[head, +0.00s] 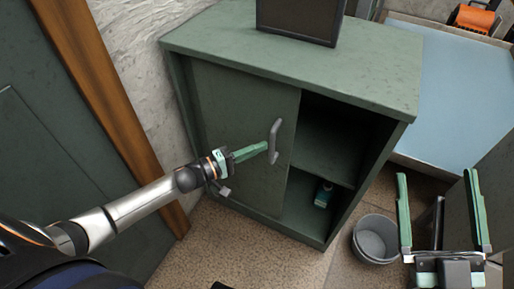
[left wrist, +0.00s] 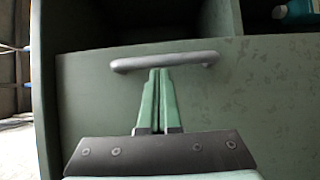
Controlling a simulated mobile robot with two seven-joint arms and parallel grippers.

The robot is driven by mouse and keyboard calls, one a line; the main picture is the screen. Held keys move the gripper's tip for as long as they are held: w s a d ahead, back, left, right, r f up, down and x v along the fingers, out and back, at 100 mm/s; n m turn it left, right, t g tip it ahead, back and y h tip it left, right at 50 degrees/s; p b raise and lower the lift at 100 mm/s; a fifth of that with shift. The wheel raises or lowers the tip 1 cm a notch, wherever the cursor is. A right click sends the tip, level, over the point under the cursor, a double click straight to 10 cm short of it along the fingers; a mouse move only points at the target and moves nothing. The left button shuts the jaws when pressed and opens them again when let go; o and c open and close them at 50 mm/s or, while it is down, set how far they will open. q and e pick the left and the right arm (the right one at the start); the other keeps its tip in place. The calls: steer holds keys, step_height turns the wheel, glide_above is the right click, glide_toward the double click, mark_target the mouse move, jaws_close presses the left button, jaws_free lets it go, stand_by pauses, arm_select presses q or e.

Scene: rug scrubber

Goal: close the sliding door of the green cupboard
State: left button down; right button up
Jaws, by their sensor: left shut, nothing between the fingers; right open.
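The green cupboard (head: 300,50) stands ahead in the head view. Its sliding door (head: 230,110) covers the left part of the front, and the right part is open, showing a shelf inside. A grey bar handle (head: 275,141) is near the door's right edge; it also shows in the left wrist view (left wrist: 165,61). My left gripper (head: 264,147) is shut and empty, its fingertips at the handle's left side; I cannot tell whether they touch it. In the left wrist view its fingers (left wrist: 158,72) point at the handle. My right gripper (head: 437,180) is open and empty, right of the cupboard.
A green item (head: 323,195) lies in the cupboard's lower compartment. A dark box (head: 300,18) stands on top. A grey bucket (head: 376,238) is on the floor by the cupboard's right front corner. A light blue surface (head: 455,85) lies behind at right.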

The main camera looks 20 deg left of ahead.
mark_target(270, 153)
arm_select(q)
steer(key=shift+d, duration=0.1)
steer(key=d+p, duration=0.1)
steer(key=d, duration=0.1)
steer(key=d+p, duration=0.1)
steer(key=shift+s+d+r, duration=0.15)
steer(key=shift+d+r, duration=0.05)
steer(key=shift+d, duration=0.15)
steer(key=s+d+p, duration=0.1)
steer(key=d+p, duration=0.1)
steer(key=d, duration=1.6)
steer(key=shift+s+d, duration=0.15)
steer(key=shift+s, duration=0.05)
arm_select(e)
step_height(270, 153, down, 22)
steer(key=d+m+g+h, duration=0.1)
steer(key=m+g+h, duration=0.4)
steer(key=g, duration=0.3)
steer(key=shift+r+g+h, duration=0.15)
steer(key=shift+g+h, duration=0.25)
